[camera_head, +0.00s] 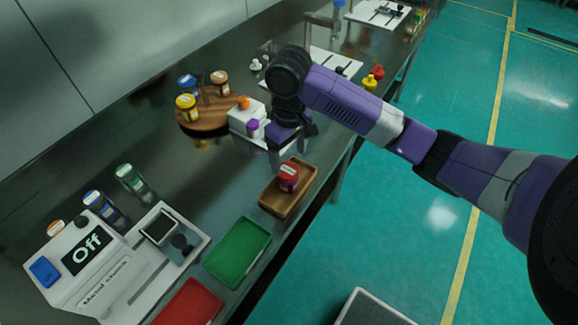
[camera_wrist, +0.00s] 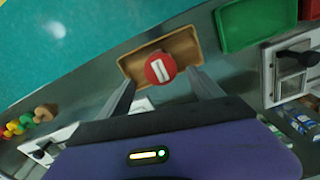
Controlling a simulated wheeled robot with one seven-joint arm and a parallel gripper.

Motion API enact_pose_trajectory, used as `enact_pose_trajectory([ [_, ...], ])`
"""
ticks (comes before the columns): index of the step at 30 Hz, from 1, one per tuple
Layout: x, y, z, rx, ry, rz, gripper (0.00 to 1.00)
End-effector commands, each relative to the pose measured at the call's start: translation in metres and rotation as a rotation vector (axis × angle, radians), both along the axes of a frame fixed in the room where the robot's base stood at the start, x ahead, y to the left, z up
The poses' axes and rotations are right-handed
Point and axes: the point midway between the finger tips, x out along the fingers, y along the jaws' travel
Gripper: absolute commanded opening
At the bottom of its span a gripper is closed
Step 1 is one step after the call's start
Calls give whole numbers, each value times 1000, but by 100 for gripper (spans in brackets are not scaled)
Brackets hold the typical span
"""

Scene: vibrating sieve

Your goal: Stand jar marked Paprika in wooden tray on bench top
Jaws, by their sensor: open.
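A jar with a red lid (camera_head: 289,172) stands upright in the wooden tray (camera_head: 275,201) at the bench's front edge. Its side label is too small to read as Paprika. In the wrist view, the red lid (camera_wrist: 160,68) with a white label shows from above, inside the tray (camera_wrist: 184,42). My gripper (camera_head: 304,130) is behind and above the tray in the head view, apart from the jar. In the wrist view, the fingers of my gripper (camera_wrist: 163,82) are spread, with nothing held between them.
A green tray (camera_head: 238,252) and a red tray (camera_head: 190,303) lie left of the wooden tray. A round wooden board (camera_head: 205,125) holds several jars. A white device with an "Off" display (camera_head: 86,249) stands at left. A small white unit (camera_head: 245,118) is beside my gripper.

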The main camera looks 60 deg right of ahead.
Motion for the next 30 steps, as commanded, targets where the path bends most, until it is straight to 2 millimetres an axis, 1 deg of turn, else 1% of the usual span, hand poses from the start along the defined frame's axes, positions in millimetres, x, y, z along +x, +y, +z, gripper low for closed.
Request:
enact_pose_trajectory([
  [1, 1, 0, 6, 0, -2, 0, 75],
  [4, 0, 0, 14, 1, -1, 0, 75],
  [10, 1, 1, 18, 3, -1, 1, 75],
  [12, 6, 10, 17, 18, -22, 9, 75],
  [14, 17, 27, 15, 48, -62, 21, 75],
  [17, 46, 77, 13, 136, -183, 52, 75],
  [18, 59, 102, 14, 183, -244, 62, 75],
  [20, 78, 140, 18, 255, -341, 73, 75],
  [21, 89, 164, 22, 302, -406, 73, 75],
  [22, 95, 182, 26, 337, -451, 72, 75],
  [23, 102, 198, 29, 368, -497, 69, 75],
  [24, 108, 218, 34, 411, -554, 61, 75],
  [27, 118, 261, 46, 503, -685, 27, 75],
  [30, 120, 293, 55, 574, -798, -27, 75],
])
